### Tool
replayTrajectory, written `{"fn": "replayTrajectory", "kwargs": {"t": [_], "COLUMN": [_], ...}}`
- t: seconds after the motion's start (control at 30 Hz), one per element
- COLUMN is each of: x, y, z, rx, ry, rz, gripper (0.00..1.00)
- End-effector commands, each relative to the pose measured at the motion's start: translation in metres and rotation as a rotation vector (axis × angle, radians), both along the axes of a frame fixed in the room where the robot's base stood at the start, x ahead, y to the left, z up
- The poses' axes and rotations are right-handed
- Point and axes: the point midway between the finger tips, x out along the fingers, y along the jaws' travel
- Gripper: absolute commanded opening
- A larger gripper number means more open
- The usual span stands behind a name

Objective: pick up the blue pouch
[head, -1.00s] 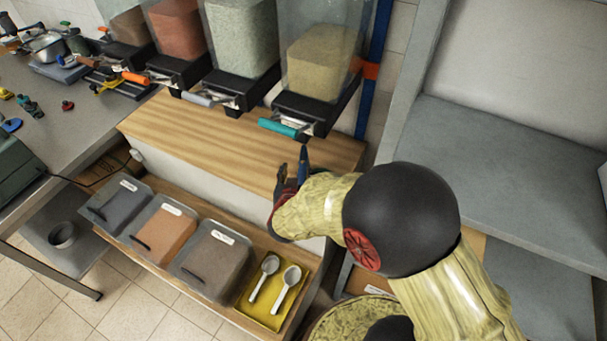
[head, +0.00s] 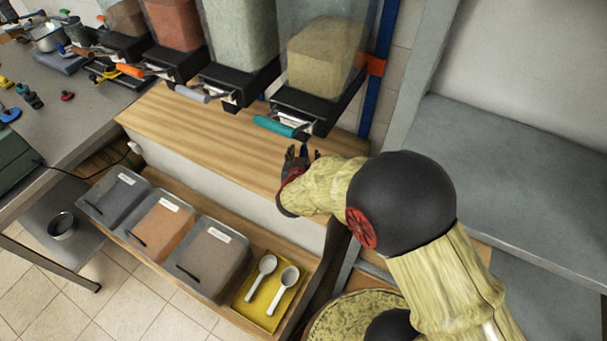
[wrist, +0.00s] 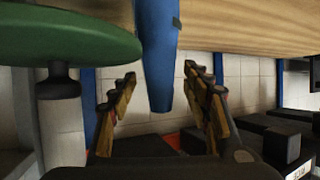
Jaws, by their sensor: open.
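My gripper (head: 303,155) is over the wooden counter, below the teal-handled dispenser, with its fingers apart. In the wrist view its two fingers (wrist: 160,85) stand open on either side of a tapering blue thing (wrist: 160,50) with a small dark mark, which looks like the blue pouch. Gaps show on both sides of its lower end, so it is not gripped. In the head view I cannot make out the pouch; my gripper and forearm cover that spot.
The wooden counter (head: 200,140) is mostly bare. Dispensers with a teal handle (head: 276,126) and others hang just above it. Lidded bins (head: 209,252) and a yellow tray (head: 262,312) with two scoops lie below. A green disc (wrist: 60,35) is close in the wrist view.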

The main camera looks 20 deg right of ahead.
Motion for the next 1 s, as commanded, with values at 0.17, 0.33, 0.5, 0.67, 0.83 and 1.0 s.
{"fn": "replayTrajectory", "kwargs": {"t": [0.17, 0.33, 0.5, 0.67, 0.83, 1.0], "x": [0.021, 0.028, 0.028, 0.028, 0.028, 0.028], "y": [-0.008, -0.011, -0.011, -0.011, -0.011, -0.011], "z": [-0.014, -0.016, -0.015, -0.015, -0.015, -0.015], "rx": [0.0, 0.0, 0.0, 0.0, 0.0, 0.0], "ry": [0.001, 0.001, 0.001, 0.001, 0.001, 0.001], "rz": [-0.001, 0.0, 0.0, 0.0, 0.0, 0.0], "gripper": [0.48, 0.48, 0.48, 0.4, 0.3, 0.21]}}
